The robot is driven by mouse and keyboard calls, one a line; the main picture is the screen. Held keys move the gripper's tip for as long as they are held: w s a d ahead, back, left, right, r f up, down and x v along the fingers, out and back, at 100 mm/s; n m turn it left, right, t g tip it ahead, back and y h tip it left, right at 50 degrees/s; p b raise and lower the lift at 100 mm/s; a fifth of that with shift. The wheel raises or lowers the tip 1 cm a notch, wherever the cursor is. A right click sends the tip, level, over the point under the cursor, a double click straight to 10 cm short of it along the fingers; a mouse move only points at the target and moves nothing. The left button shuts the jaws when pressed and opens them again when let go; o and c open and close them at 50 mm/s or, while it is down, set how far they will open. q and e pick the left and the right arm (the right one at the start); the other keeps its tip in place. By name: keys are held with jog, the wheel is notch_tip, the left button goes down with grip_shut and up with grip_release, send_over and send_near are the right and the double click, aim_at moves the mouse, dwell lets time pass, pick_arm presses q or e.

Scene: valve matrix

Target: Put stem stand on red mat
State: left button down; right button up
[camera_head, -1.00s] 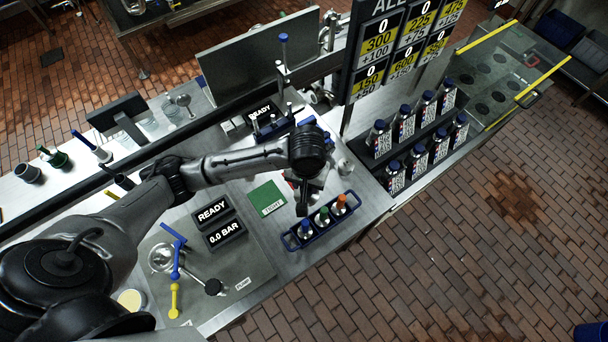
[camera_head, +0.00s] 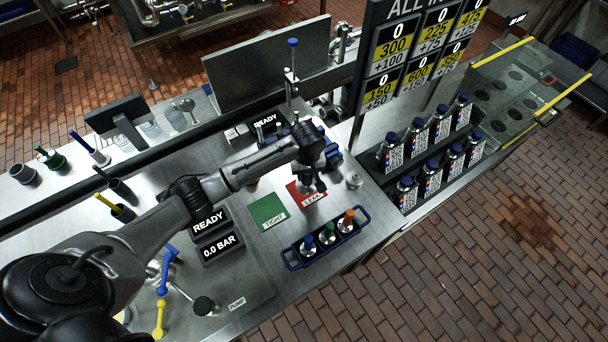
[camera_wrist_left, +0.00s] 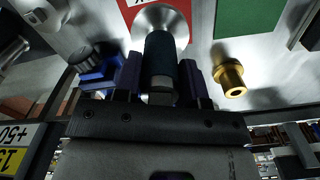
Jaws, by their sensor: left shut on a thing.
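The red mat (camera_head: 297,188), marked LEAK, lies on the steel counter beside the green mat. My left gripper (camera_head: 316,186) is over the far right part of the red mat and covers some of it. In the left wrist view its purple fingers (camera_wrist_left: 160,82) are shut on the stem stand (camera_wrist_left: 160,55), a dark teal cylinder with a flared metal base. The base overlaps the red mat (camera_wrist_left: 184,20) in that view. I cannot tell whether it touches the mat. In the head view the gripper mostly hides the stand. My right gripper is not in view.
The green mat (camera_head: 268,211), marked TIGHT, is to the left. A brass fitting (camera_wrist_left: 230,78) stands nearby in the left wrist view. Dark racks (camera_head: 432,190) of labelled bottles are to the right.

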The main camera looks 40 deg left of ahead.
pick_arm(q)
jog(key=shift+w+a+f, duration=0.35)
jog(key=shift+a, duration=0.25)
jog(key=shift+w+a+f, duration=0.35)
jog(key=shift+a, duration=0.2)
jog(key=shift+f, duration=2)
jog(key=shift+f, duration=0.1)
jog(key=c, duration=0.7)
grip_release()
jog(key=shift+f, duration=0.1)
notch_tip(320, 180, up, 12)
jog(key=shift+s, duration=0.1)
